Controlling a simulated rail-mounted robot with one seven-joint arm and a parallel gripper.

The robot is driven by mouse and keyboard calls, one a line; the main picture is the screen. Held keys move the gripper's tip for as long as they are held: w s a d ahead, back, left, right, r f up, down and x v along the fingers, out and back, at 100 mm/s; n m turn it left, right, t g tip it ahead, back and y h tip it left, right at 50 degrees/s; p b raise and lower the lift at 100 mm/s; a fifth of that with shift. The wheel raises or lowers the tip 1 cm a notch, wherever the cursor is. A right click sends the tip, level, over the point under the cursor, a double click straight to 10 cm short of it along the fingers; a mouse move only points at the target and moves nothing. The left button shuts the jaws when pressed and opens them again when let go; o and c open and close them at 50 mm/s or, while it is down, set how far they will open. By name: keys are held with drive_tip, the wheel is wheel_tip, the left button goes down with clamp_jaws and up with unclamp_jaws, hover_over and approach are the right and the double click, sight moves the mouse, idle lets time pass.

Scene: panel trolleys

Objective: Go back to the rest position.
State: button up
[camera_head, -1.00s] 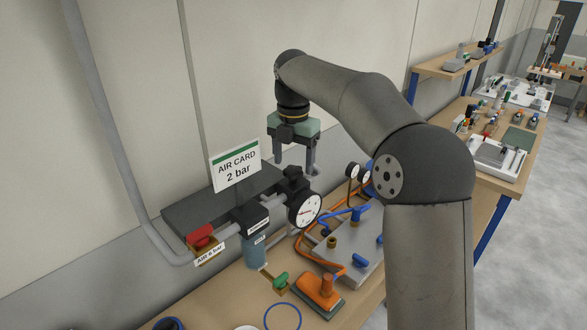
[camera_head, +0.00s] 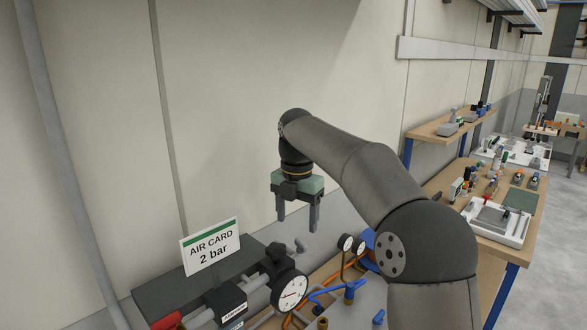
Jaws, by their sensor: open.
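My gripper (camera_head: 298,222) points down with its two fingers apart and nothing between them. It hangs in front of the pale wall, above the bench with the air fittings. It appears clear of the black regulator knob (camera_head: 279,254) and the round gauge (camera_head: 290,291) below it. My arm reaches in from the lower right, bent at the elbow. The bench top under the arm is partly hidden.
A sign reading "AIR CARD 2 bar" (camera_head: 211,246) stands left of my gripper. A red valve handle (camera_head: 167,321) is at the bottom edge. Small gauges (camera_head: 345,242) and blue fittings (camera_head: 350,291) lie below my arm. A second bench (camera_head: 457,190) holds a white tray (camera_head: 497,222). The wall area above is free.

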drive_tip(key=shift+s+d+f+m, duration=0.3)
drive_tip(key=shift+d+m, duration=0.3)
drive_tip(key=shift+m, duration=0.1)
drive_tip(key=s+m, duration=0.2)
drive_tip(key=s, duration=0.2)
drive_tip(key=shift+s+f+m+h+b, duration=0.1)
drive_tip(key=shift+f+m+h+b, duration=0.2)
drive_tip(key=shift+m+b, duration=0.1)
drive_tip(key=s+d+f+m+b, duration=0.1)
drive_tip(key=s+d+f+m, duration=0.3)
drive_tip(key=s+f+m, duration=0.2)
drive_tip(key=s+d+f+m+b, duration=0.1)
drive_tip(key=s+d+f+m, duration=0.3)
drive_tip(key=s+m, duration=0.7)
drive_tip(key=s+d+f+m+t+b, duration=0.1)
drive_tip(key=s+d+f+m, duration=0.3)
drive_tip(key=s+f+m, duration=0.4)
drive_tip(key=s, duration=0.4)
drive_tip(key=shift+d+m+b, duration=0.3)
